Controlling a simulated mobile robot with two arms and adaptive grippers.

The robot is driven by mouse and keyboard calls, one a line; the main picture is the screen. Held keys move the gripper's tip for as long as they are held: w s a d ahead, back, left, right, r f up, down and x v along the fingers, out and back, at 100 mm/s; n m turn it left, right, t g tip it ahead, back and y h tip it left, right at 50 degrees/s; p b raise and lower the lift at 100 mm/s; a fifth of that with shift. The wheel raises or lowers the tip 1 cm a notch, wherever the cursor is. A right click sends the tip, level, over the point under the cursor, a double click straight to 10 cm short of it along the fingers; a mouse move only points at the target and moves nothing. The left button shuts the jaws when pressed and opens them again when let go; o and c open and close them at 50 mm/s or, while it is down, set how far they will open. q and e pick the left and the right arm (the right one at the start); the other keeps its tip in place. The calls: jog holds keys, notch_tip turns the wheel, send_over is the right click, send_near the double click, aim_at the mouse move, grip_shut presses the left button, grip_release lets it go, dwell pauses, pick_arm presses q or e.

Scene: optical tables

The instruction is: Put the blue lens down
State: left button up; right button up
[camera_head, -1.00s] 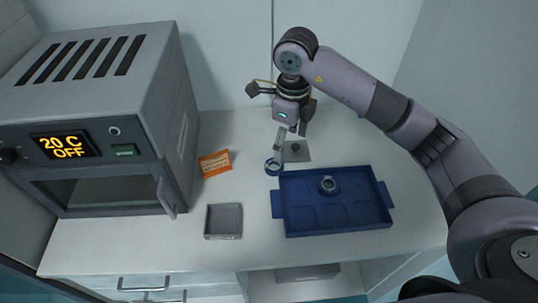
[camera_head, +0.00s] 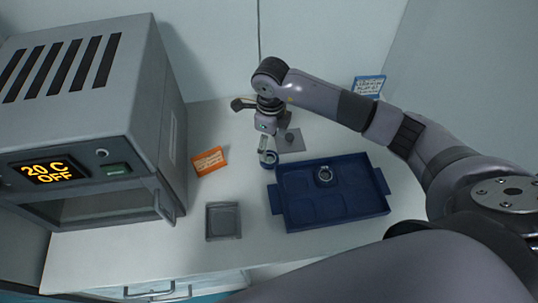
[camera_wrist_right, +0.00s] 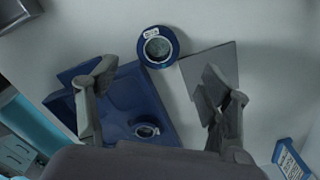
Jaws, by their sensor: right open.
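The blue lens (camera_head: 269,161), a blue ring with a grey glass centre and a white label, rests on the white table just off the far left corner of the blue tray (camera_head: 296,222). It also shows in the right wrist view (camera_wrist_right: 158,47). My right gripper (camera_wrist_right: 160,95) is open and empty; the lens appears beyond its fingertips, outside the jaws. In the head view the gripper (camera_head: 267,144) is over the lens, its fingers partly hidden. My left gripper is not in view.
A dark ringed lens (camera_head: 325,175) sits in the tray's back compartment. A grey plate (camera_head: 291,141) lies behind the tray. An orange card (camera_head: 209,161), a small grey tray (camera_head: 223,220), an oven (camera_head: 100,130) and a blue card (camera_head: 369,86) stand around.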

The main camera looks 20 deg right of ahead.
aim_at(268, 157)
jog(key=shift+a+f+p, duration=0.1)
jog(key=shift+f+p, duration=0.3)
jog(key=shift+f, duration=0.5)
jog(key=f+p, duration=0.2)
jog(key=f, duration=0.1)
jog(key=shift+a+f, duration=0.2)
jog(key=shift+f, duration=0.65)
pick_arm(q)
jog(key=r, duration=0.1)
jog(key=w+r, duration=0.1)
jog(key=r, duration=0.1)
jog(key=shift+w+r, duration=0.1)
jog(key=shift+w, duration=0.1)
pick_arm(e)
jog(key=shift+c, duration=0.4)
jog(key=c, duration=1.3)
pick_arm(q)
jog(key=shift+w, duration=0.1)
pick_arm(e)
jog(key=shift+w+r, duration=0.1)
